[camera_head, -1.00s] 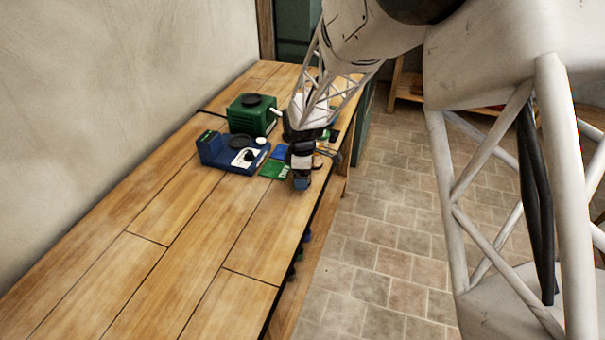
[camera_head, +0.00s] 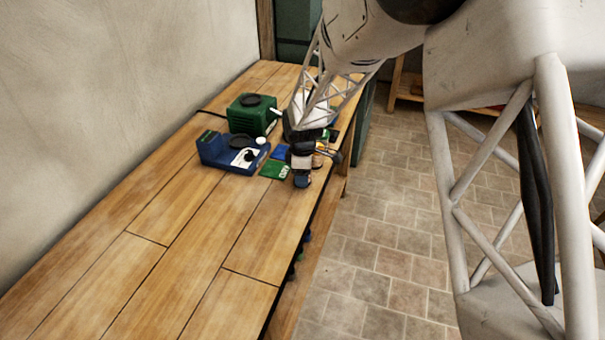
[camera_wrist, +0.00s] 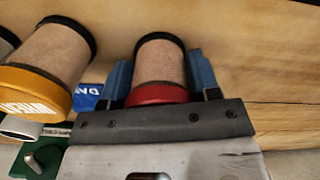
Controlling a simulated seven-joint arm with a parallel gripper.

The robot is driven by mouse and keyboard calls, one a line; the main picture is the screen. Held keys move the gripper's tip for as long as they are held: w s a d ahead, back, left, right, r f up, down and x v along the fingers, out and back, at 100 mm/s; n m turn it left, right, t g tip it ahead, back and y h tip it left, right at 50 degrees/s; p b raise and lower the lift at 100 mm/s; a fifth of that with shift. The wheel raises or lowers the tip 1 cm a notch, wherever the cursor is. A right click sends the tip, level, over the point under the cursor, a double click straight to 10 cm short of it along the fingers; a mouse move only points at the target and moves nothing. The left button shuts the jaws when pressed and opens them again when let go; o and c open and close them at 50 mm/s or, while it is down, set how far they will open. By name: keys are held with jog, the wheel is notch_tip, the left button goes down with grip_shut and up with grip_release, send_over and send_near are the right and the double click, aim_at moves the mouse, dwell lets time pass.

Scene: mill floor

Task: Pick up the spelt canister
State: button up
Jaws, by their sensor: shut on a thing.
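A canister with a red lid, a clear tan-filled body and a black base (camera_wrist: 160,68) sits between the blue fingers of my gripper (camera_wrist: 162,75) in the wrist view. The gripper is shut on it. Its label does not show, so I cannot tell its name. In the head view my gripper (camera_head: 302,178) is over the table's right edge, and the canister is mostly hidden there. A second canister with a yellow-orange lid (camera_wrist: 45,72) stands to its left, apart from the fingers; its lid lettering is not legible.
Left of the gripper on the wooden table (camera_head: 150,240) are a blue device (camera_head: 230,155), a green box (camera_head: 250,115) and a green packet (camera_head: 275,169). A blue card (camera_wrist: 88,97) lies between the canisters. The near table is clear.

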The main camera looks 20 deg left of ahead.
jog(key=shift+r, duration=0.1)
jog(key=shift+r, duration=0.4)
notch_tip(320, 180, up, 3)
jog(key=shift+f, duration=0.1)
jog(key=s+d+r, duration=0.1)
jog(key=s+d, duration=0.8)
jog(key=s, duration=0.4)
jog(key=shift+s, duration=0.2)
jog(key=shift+r, duration=0.1)
jog(key=shift+w+a, duration=0.1)
jog(key=w+a+r, duration=0.4)
jog(key=w+a, duration=0.7)
jog(key=w+a+r, duration=0.5)
jog(key=w+a, duration=0.6)
jog(key=a, duration=0.1)
jog(key=w+a+r, duration=0.5)
jog(key=w+a, duration=0.7)
jog(key=shift+r, duration=0.25)
